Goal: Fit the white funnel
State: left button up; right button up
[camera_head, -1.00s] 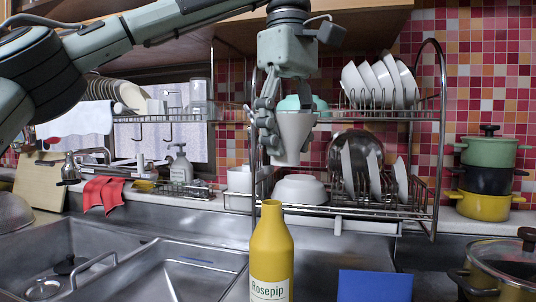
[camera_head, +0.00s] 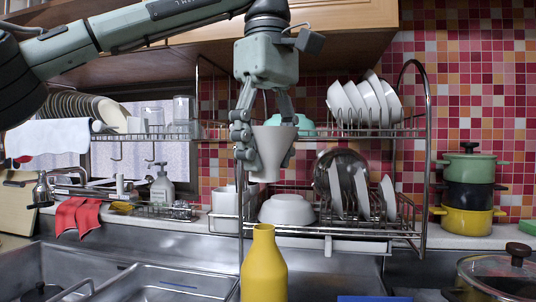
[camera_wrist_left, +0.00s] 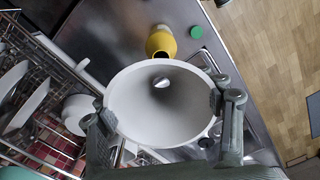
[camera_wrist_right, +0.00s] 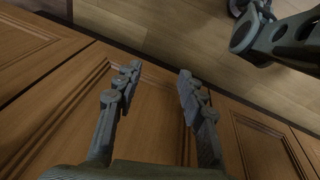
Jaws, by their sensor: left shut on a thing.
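The white funnel (camera_head: 271,150) is held wide end up by my left gripper (camera_head: 266,150), whose fingers are shut on its rim from both sides. The yellow bottle (camera_head: 264,268) stands upright below it, its open neck apart from the funnel. In the left wrist view I look down into the funnel (camera_wrist_left: 140,120), and the bottle (camera_wrist_left: 161,42) shows beyond its rim. My right gripper (camera_wrist_right: 155,85) is open and empty in front of wooden cabinet doors.
A metal dish rack (camera_head: 330,232) with white bowls and plates stands behind the bottle. A sink (camera_head: 150,282) lies at the left. Stacked pots (camera_head: 468,195) and a lidded glass pot (camera_head: 498,275) are at the right. A green cap (camera_wrist_left: 196,32) lies near the bottle.

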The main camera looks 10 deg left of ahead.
pick_arm(q)
notch_tip(320, 180, down, 2)
jog(key=shift+f+b, duration=0.2)
jog(key=shift+b, duration=0.45)
jog(key=shift+f+b, duration=0.8)
jog(key=shift+f, duration=0.6)
pick_arm(e)
jog(key=w+r+t, duration=0.1)
jog(key=w+r, duration=0.3)
jog(key=r, duration=0.5)
jog(key=shift+a, duration=0.35)
pick_arm(q)
jog(key=shift+f+b, duration=0.75)
jog(key=shift+f, duration=0.8)
pick_arm(e)
jog(key=shift+f, duration=0.8)
pick_arm(q)
jog(key=o, duration=1.2)
jog(key=shift+c, duration=0.2)
jog(key=shift+r, duration=0.1)
